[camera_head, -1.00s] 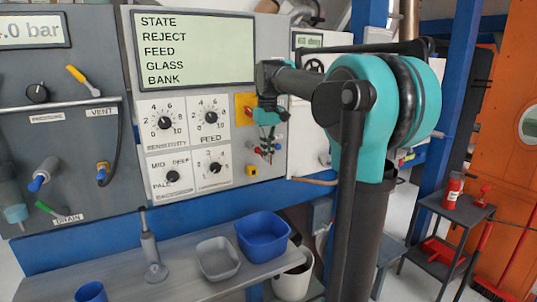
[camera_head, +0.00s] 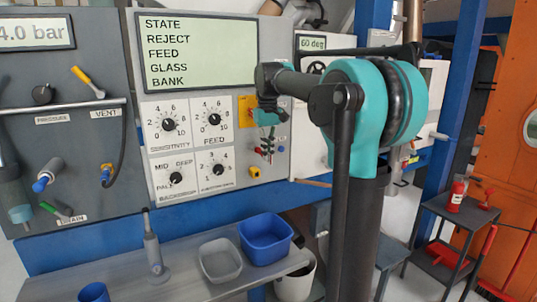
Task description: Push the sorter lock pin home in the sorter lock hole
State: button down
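My gripper (camera_head: 268,132) is in front of the grey panel's right side, seen from behind and small. It overlaps a yellow plate (camera_head: 245,111) on the panel. A teal piece shows at my gripper, and I cannot tell whether it is part of the gripper. The gap between its fingertips is too small and hidden to tell whether it is open or shut. I cannot make out the sorter lock pin or the sorter lock hole; they may be hidden behind my gripper.
A screen (camera_head: 202,50) and several dials, such as the feed dial (camera_head: 214,119), are left of my gripper. Small coloured levers (camera_head: 267,151) and a yellow knob (camera_head: 255,172) are below it. The bench below carries a blue bin (camera_head: 267,253), a grey bin (camera_head: 207,279) and a grey stand (camera_head: 153,265).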

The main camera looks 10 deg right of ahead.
jog(key=shift+w+a, duration=0.15)
jog(key=shift+w, duration=0.3)
jog(key=c, duration=1.6)
grip_release()
jog(key=shift+c, duration=0.2)
notch_tip(320, 180, up, 12)
